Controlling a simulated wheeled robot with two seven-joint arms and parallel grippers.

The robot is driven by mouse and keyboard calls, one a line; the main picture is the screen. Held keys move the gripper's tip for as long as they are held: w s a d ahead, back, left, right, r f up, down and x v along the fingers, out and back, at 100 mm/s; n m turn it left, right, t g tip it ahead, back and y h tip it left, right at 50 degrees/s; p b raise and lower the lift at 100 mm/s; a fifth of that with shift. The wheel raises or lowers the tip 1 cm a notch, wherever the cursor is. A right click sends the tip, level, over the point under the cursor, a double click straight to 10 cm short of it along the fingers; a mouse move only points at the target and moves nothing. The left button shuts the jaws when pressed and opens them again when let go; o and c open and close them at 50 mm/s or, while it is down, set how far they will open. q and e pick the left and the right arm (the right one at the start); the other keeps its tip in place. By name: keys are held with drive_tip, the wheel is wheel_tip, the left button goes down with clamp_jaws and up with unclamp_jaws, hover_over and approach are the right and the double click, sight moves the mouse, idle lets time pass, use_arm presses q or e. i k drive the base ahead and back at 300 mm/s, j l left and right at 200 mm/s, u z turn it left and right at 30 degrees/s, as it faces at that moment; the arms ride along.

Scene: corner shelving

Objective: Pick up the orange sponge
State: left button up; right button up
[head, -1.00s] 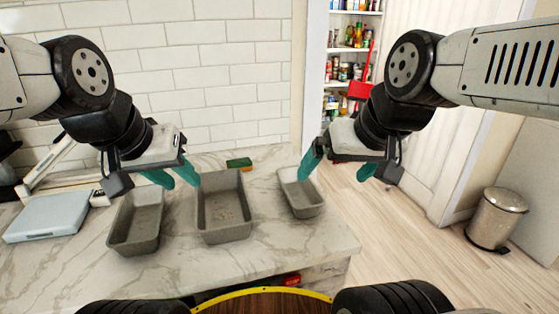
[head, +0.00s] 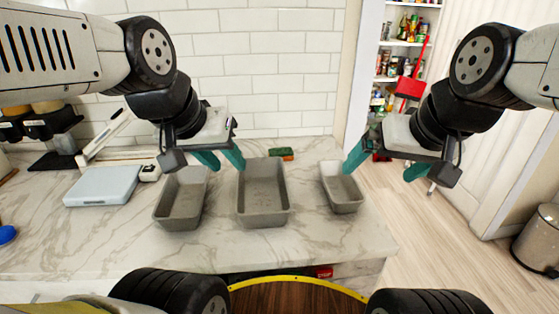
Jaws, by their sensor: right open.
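A small sponge (head: 281,153) with a green top and an orange part at its right end lies on the marble counter at the back, near the tiled wall, behind the middle grey tin. My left gripper (head: 229,168) is left of the sponge, above the gap between the left and middle tins, with its teal fingers apart and nothing between them. My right gripper (head: 378,176) is open and empty, right of the sponge, beside the small right tin. Its left finger overlaps that tin in the view.
The left tin (head: 165,213), middle tin (head: 262,219) and small right tin (head: 345,208) stand on the counter (head: 90,245). A pale blue scale (head: 102,186) is at left. A metal bin (head: 540,240) stands on the floor at right.

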sight(286, 153)
drive_tip(key=z, duration=1.05)
drive_tip(key=i+l+z, duration=0.2)
drive_tip(key=l, duration=0.25)
drive_tip(key=l+z, duration=0.2)
drive_tip(key=l, duration=0.2)
drive_tip(key=i+l+z, duration=0.25)
drive_tip(key=l, duration=0.15)
drive_tip(key=i+l+z, duration=0.2)
drive_tip(key=l, duration=0.2)
drive_tip(key=i+l+u, duration=0.1)
drive_tip(key=i, duration=0.3)
drive_tip(key=i+l, duration=0.3)
drive_tip(key=i+j+u, duration=0.1)
drive_tip(key=i+u, duration=0.25)
drive_tip(key=u, duration=0.15)
drive_tip(key=i+u, duration=0.35)
drive_tip(key=u, duration=0.15)
drive_tip(key=i+l+u, duration=0.15)
drive_tip(key=i+u, duration=0.2)
drive_tip(key=u, duration=0.15)
drive_tip(key=i+j+u, duration=0.2)
drive_tip(key=u, duration=0.25)
drive_tip(key=i+u, duration=0.3)
drive_tip(key=u, duration=0.15)
drive_tip(key=i+u, duration=0.6)
drive_tip(key=u, duration=0.25)
drive_tip(key=i+u, duration=0.3)
drive_tip(key=i, duration=0.25)
